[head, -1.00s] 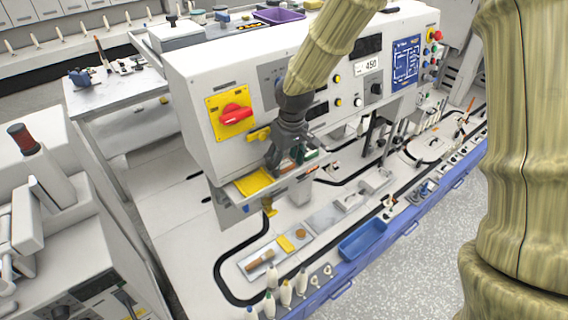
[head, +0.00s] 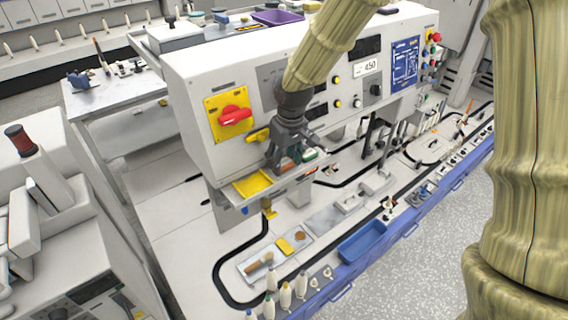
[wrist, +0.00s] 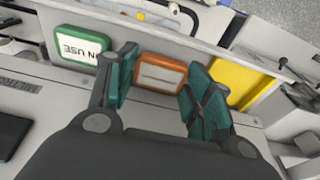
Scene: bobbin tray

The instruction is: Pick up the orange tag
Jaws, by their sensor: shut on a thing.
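The orange tag (wrist: 160,74) is a small rounded block with a pale label, between my gripper's fingers in the wrist view. My gripper (wrist: 163,88) has green-padded fingers closed on the tag's left and right sides. In the head view my gripper (head: 288,164) reaches down to the narrow ledge at the front of the white machine. The tag is mostly hidden by the fingers there. I cannot tell whether it is clear of the ledge.
A green-framed "IN USE" tag (wrist: 77,46) sits left of the fingers in the wrist view. The white machine panel with a red knob (head: 235,117) stands just behind. A blue tray (head: 362,242) lies below.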

